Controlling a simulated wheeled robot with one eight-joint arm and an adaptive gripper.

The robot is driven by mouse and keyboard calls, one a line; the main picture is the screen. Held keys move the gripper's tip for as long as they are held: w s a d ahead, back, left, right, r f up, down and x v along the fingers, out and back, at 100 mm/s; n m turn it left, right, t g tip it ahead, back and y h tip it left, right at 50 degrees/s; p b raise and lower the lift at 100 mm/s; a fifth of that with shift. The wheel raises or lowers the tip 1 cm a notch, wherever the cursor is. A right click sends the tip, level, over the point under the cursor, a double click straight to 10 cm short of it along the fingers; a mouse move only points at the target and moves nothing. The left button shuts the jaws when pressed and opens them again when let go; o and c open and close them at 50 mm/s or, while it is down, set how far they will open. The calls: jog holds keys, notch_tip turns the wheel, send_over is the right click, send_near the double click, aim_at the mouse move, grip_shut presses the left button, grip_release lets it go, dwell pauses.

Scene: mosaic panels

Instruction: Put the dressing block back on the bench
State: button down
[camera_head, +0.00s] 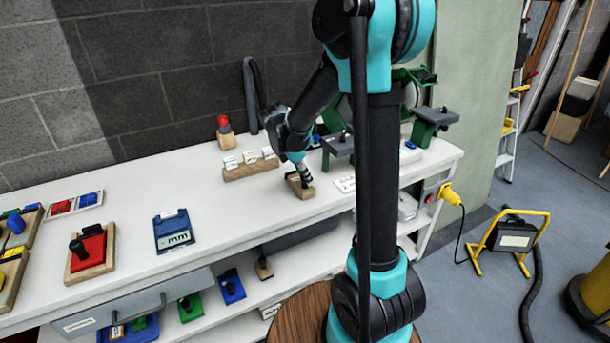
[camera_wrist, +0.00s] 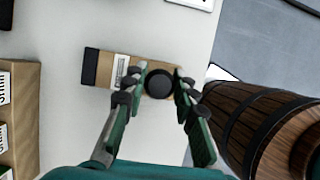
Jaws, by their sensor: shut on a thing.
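The dressing block, a wooden block with a dark end, a small label and a round black knob, is at the bench top in the head view (camera_head: 304,191). It also shows in the wrist view (camera_wrist: 104,70). My gripper (camera_head: 301,172) points down over it. In the wrist view my gripper's fingers (camera_wrist: 158,92) are shut on the block's black knob, one on each side. The block is at the white bench (camera_head: 215,215), close to its front edge. I cannot tell whether its underside touches the surface.
A wooden rack with labelled slots (camera_head: 252,172) stands behind and left of the block. A green grinder (camera_head: 430,122) stands to the right. A blue device (camera_head: 172,232) and a red block on a wooden base (camera_head: 90,255) lie left. A wooden barrel (camera_wrist: 240,120) stands beside the bench.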

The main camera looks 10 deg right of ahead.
jog(key=c, duration=1.1)
grip_release()
jog(key=shift+r, duration=0.1)
